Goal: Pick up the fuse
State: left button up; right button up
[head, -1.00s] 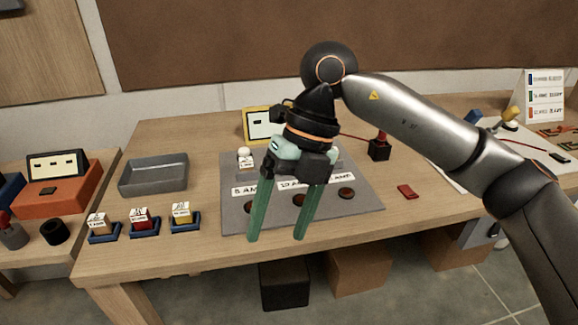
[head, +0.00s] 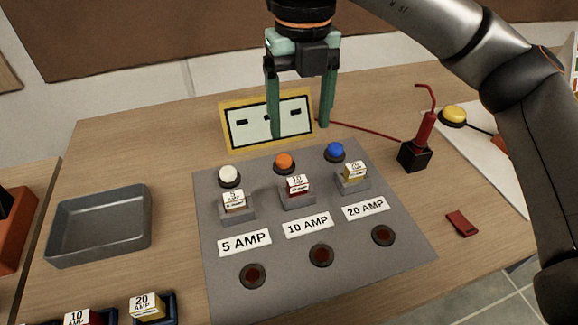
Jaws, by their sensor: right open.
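Several fuses show. On the grey panel (head: 225,285) a 5 AMP fuse (head: 234,200), a red 10 AMP fuse (head: 297,186) and a yellow 20 AMP fuse (head: 353,173) each sit in a grey holder. At the lower left, a red 10 AMP fuse (head: 80,318) and a yellow 20 AMP fuse (head: 147,307) sit in blue holders, partly cut off by the frame. My right gripper (head: 301,130) is open and empty, fingers pointing down. It appears above the back of the panel, in front of the yellow-framed display (head: 228,128). My left gripper is out of view.
White, orange and blue buttons (head: 336,151) line the panel's back; dark round lamps (head: 321,256) line its front. An empty grey tray (head: 100,240) stands left. A red probe in a black block (head: 414,156) and a red piece (head: 461,223) are right.

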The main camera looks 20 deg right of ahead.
send_over(296, 178)
jog(key=f, duration=0.6)
jog(key=shift+d+f, duration=0.25)
jog(key=shift+a+f, duration=0.2)
jog(key=shift+f, duration=2.7)
grip_shut()
